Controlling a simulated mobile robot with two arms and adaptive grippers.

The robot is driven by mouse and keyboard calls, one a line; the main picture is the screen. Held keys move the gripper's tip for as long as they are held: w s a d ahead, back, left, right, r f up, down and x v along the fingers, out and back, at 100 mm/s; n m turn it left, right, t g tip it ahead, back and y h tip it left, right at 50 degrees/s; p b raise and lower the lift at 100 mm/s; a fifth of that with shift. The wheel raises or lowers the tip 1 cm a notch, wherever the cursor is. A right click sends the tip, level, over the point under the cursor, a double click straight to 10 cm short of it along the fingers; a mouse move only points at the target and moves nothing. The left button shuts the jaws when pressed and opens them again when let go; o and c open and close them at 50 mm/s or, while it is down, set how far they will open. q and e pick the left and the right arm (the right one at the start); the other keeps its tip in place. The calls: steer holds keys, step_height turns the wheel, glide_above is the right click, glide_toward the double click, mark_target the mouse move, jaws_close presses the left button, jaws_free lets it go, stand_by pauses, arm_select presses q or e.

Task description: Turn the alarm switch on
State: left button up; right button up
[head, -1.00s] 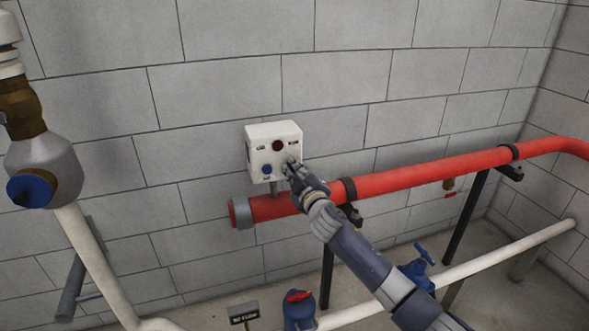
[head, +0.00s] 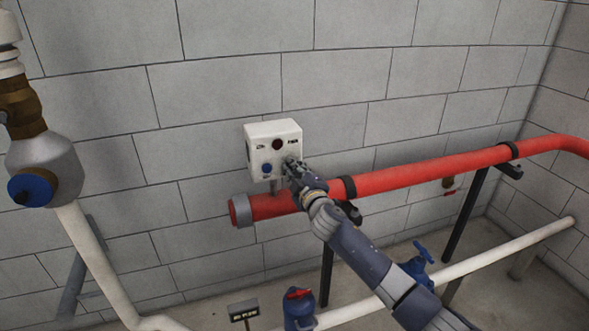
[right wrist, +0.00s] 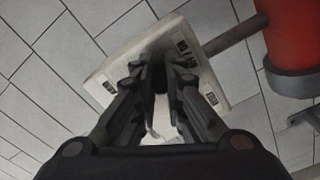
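A white alarm box (head: 259,133) hangs on the block wall above the left end of the red pipe. Its front has a dark red round part at the top and a blue one at lower left. My right gripper (head: 291,166) is at the box's lower right front and hides that part. In the right wrist view, its two fingers (right wrist: 161,76) stand a little apart in front of the box (right wrist: 113,70). Something dark, perhaps the switch, shows between the fingertips; I cannot tell if they touch it. My left gripper is not in view.
The red pipe (head: 420,174) runs right from just below the box, close under my right gripper. A white pipe (head: 480,258) and blue valve (head: 423,252) lie lower. A grey valve body with a blue cap (head: 30,188) is at far left.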

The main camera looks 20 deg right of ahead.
steer(key=o, duration=0.3)
steer(key=s, duration=1.2)
steer(key=shift+d, duration=0.3)
